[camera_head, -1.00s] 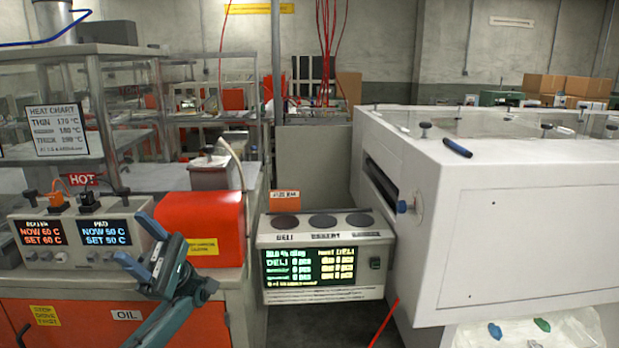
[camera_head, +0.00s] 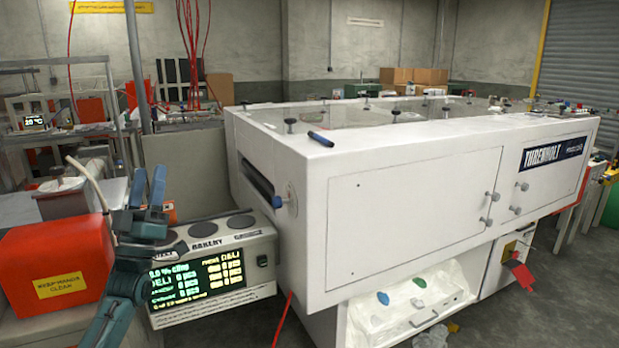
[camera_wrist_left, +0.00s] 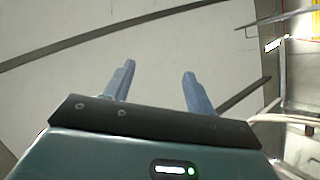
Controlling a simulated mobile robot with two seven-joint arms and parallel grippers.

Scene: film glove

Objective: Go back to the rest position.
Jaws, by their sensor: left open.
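My left gripper (camera_head: 148,187) is in the lower left of the head view, in front of the scale unit with the round black pads. Its two blue fingers point up and stand apart, with nothing between them. In the left wrist view the fingers (camera_wrist_left: 158,88) are also apart and empty, over a pale surface with dark lines. My right gripper is in neither view.
A large white machine (camera_head: 400,210) fills the middle and right. The scale unit (camera_head: 262,245) with a green display stands at its left, partly behind my left arm. A red box (camera_head: 60,245) sits on the left bench. Grey floor (camera_head: 520,310) is open at the lower right.

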